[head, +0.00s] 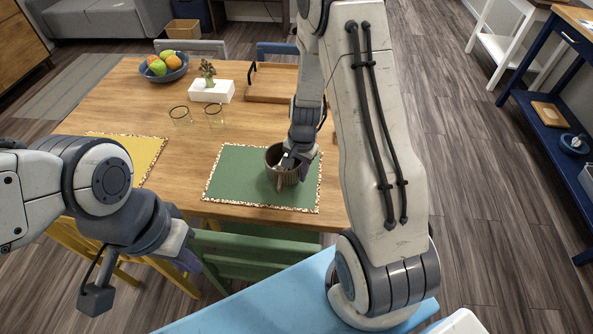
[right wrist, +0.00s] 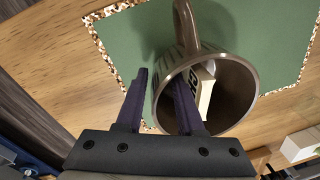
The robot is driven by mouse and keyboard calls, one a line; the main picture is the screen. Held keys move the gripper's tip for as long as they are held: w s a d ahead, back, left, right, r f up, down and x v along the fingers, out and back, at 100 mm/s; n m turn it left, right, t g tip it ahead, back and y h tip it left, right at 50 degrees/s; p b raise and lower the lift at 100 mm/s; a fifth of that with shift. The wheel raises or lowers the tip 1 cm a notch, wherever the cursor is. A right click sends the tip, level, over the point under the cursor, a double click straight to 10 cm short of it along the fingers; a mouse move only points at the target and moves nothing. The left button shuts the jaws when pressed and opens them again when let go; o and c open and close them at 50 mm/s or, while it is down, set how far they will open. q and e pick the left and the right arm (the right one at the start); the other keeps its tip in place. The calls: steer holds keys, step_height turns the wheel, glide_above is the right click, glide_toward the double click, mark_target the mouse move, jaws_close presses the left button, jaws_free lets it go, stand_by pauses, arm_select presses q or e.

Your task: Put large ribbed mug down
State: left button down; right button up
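The large ribbed mug (head: 273,157) is brown and appears to stand upright on the green placemat (head: 235,170). In the right wrist view the mug (right wrist: 222,112) shows its open mouth, with its handle at the top. A small white item with dark lettering (right wrist: 206,92) is inside it. My right gripper (right wrist: 160,95) straddles the mug's rim, one finger inside and one outside, with a visible gap beside the wall. It also shows over the mug in the head view (head: 290,160). My left gripper (head: 188,262) is empty near the green chair; its finger opening is unclear.
Two glasses (head: 180,115), a white box planter (head: 212,91), a wooden tray (head: 272,83) and a blue fruit bowl (head: 165,67) stand further back on the table (head: 120,100). A yellow placemat (head: 140,150) lies left. A green chair (head: 250,257) stands at the near edge.

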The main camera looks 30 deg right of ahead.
step_height(320, 180, up, 12)
steer(key=s+a+r+n, duration=0.5)
steer(key=s+a+n, duration=0.15)
steer(key=a, duration=0.55)
steer(key=s+a+r+n, duration=0.2)
steer(key=s+a+n, duration=0.2)
steer(key=s+n, duration=0.2)
steer(key=s+a+r+n, duration=0.2)
steer(key=s+a+n, duration=0.2)
steer(key=s, duration=0.6)
steer(key=shift+r+n+g+p, duration=0.3)
steer(key=shift+n+g, duration=0.1)
steer(key=shift+n, duration=0.75)
